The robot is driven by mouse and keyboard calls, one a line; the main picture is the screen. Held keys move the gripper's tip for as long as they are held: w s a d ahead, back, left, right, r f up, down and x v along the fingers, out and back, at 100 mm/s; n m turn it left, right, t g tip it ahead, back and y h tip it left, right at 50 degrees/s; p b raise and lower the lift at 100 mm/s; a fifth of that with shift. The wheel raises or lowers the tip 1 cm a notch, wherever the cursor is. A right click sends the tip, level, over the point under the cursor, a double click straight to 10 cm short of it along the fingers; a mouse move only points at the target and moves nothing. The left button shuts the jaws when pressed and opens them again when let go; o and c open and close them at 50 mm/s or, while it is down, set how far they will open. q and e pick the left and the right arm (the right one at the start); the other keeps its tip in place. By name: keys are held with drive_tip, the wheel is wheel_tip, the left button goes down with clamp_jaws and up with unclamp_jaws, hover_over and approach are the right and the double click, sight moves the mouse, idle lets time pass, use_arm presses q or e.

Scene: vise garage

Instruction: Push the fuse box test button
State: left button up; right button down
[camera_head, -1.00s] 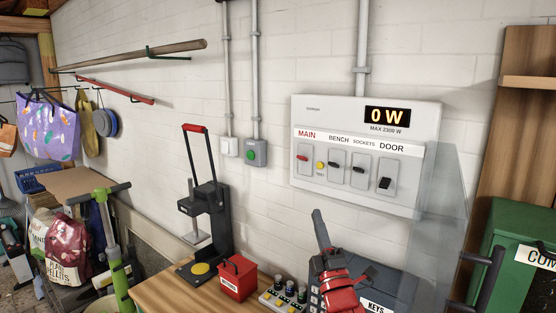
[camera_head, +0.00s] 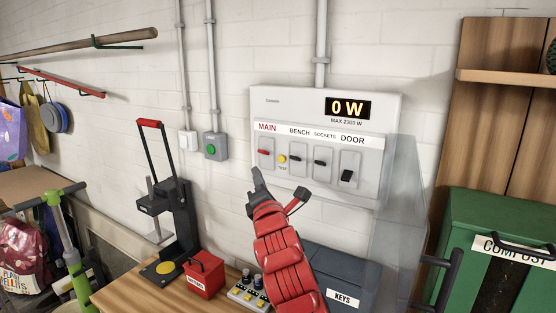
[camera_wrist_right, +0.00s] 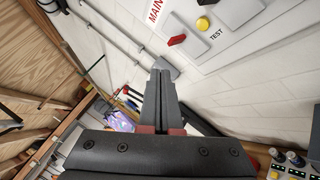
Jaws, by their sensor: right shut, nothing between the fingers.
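The fuse box (camera_head: 290,108) is a pale panel on the white wall, with a display reading 0 W. Its yellow test button (camera_head: 282,158) sits right of the red MAIN switch (camera_head: 265,153). In the right wrist view the yellow button (camera_wrist_right: 203,25) shows above the word TEST, with the red switch (camera_wrist_right: 177,40) beside it. My right gripper (camera_head: 256,174) is shut and empty, its tips pointing up, below and left of the button in the head view. The wrist view shows its closed fingers (camera_wrist_right: 161,75) apart from the button. My left gripper is out of view.
A clear cover (camera_head: 403,200) stands out at the box's right side. Below are a dark KEYS box (camera_head: 345,275), a red box (camera_head: 203,273), a small control panel (camera_head: 246,294) and a black press (camera_head: 172,215) on the wooden bench (camera_head: 125,292). A green compost bin (camera_head: 480,215) stands right.

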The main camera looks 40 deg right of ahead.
sight(282, 159)
drive_tip(key=shift+w+d+p, duration=0.4)
drive_tip(key=shift+w+d, duration=0.15)
drive_tip(key=shift+d, duration=0.85)
drive_tip(key=shift+w+d+p, duration=0.4)
drive_tip(key=shift+w+d, duration=0.2)
drive_tip(key=shift+d, duration=0.75)
drive_tip(key=shift+w+d+p, duration=0.4)
drive_tip(key=shift+w+d, duration=0.15)
drive_tip(key=shift+d, duration=0.85)
drive_tip(key=shift+w+d, duration=0.15)
drive_tip(key=shift+d, duration=0.2)
drive_tip(key=shift+w+d+p, duration=0.15)
drive_tip(key=shift+d+p, duration=0.15)
drive_tip(key=shift+d, duration=0.1)
drive_tip(key=shift+a, duration=0.1)
drive_tip(key=shift+s+a+b, duration=0.3)
drive_tip(key=shift+a+b, duration=0.15)
drive_tip(key=shift+a, duration=0.25)
